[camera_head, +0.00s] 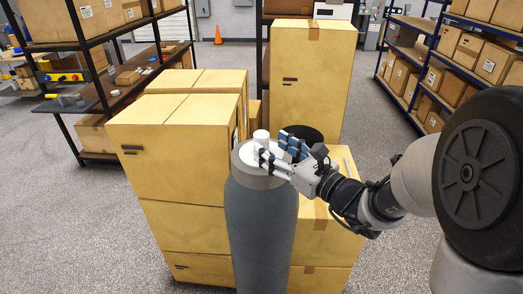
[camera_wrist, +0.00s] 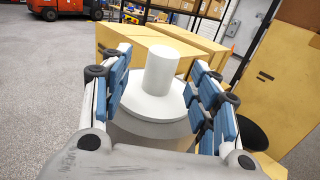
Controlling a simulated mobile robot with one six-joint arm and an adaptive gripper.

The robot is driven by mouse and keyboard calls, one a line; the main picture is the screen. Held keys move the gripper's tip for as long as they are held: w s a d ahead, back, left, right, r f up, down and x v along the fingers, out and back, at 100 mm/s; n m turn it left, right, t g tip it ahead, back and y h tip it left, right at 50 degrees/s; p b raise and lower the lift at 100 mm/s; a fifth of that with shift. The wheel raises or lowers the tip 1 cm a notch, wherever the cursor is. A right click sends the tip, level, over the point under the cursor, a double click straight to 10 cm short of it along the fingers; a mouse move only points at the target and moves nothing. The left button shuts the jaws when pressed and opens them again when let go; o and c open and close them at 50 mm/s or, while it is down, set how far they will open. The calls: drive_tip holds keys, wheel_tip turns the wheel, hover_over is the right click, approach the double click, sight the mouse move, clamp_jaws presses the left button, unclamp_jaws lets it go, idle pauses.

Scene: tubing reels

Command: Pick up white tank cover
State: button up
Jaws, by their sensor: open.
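The white tank cover (camera_head: 261,149) sits on top of a tall grey tank (camera_head: 260,215) in the head view. It is a flat disc with an upright cylindrical knob. In the wrist view the cover (camera_wrist: 160,72) stands between my two blue-padded fingers, with the grey tank top below it. My gripper (camera_head: 277,152) reaches in from the right at the height of the cover; it also shows in the wrist view (camera_wrist: 163,95). The fingers are open, one on each side of the cover. Gaps show between the pads and the knob.
Stacked cardboard boxes (camera_head: 170,155) stand behind and left of the tank, with a tall box (camera_head: 312,75) behind it. A dark round top (camera_head: 303,133) is just behind my gripper. Shelves (camera_head: 410,75) line both sides. Grey floor is free at left.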

sight(267, 142)
drive_tip(key=x, duration=0.5)
drive_tip(key=shift+w, duration=0.25)
drive_tip(key=shift+c, duration=0.5)
drive_tip(key=c, duration=1)
